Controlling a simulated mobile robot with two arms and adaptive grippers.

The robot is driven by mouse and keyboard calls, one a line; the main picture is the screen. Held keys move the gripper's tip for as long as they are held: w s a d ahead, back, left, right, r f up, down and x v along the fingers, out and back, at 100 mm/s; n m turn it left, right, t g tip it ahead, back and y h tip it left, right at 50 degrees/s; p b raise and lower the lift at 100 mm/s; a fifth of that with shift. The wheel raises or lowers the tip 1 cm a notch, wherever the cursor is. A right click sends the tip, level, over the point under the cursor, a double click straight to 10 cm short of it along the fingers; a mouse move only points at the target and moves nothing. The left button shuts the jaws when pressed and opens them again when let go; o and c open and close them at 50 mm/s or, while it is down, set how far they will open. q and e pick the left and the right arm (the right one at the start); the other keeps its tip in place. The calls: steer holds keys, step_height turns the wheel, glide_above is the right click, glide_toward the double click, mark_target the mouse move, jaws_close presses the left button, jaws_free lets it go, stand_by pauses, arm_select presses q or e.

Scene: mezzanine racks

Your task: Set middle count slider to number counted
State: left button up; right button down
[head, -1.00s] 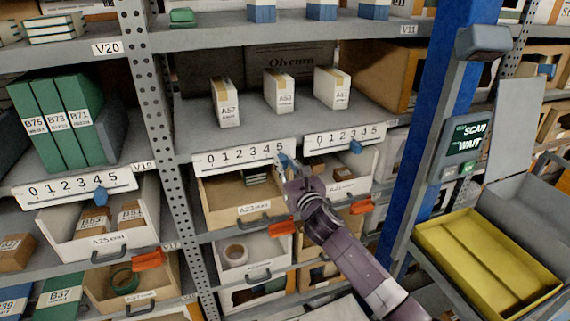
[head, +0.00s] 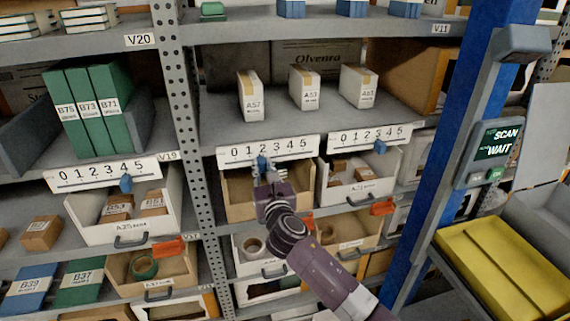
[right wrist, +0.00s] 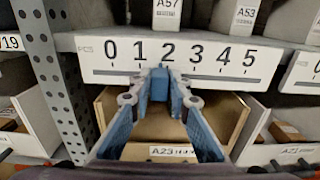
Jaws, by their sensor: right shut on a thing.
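The middle count scale (head: 300,143) is a white strip marked 0 to 5 on the shelf edge. Its blue slider (right wrist: 158,84) is between my right gripper's fingers. My right gripper (head: 263,172) is shut on this slider; its blue fingers show in the right wrist view (right wrist: 160,92). The slider is near the 2, slightly to its left in the right wrist view. Above the scale, three white-and-tan boxes stand apart on the shelf: A57 (head: 251,100), A53 (head: 305,90) and one at the right (head: 359,88). My left gripper is not in view.
Drawer A23 (head: 238,206) is open below the gripper.

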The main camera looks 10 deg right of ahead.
mark_target(249, 159)
steer(key=shift+a, duration=1.55)
steer(key=c, duration=1.8)
jaws_free()
steer(key=shift+s+d, duration=0.1)
steer(key=s, duration=1.2)
steer(key=shift+d, duration=0.2)
steer(key=shift+f, duration=0.15)
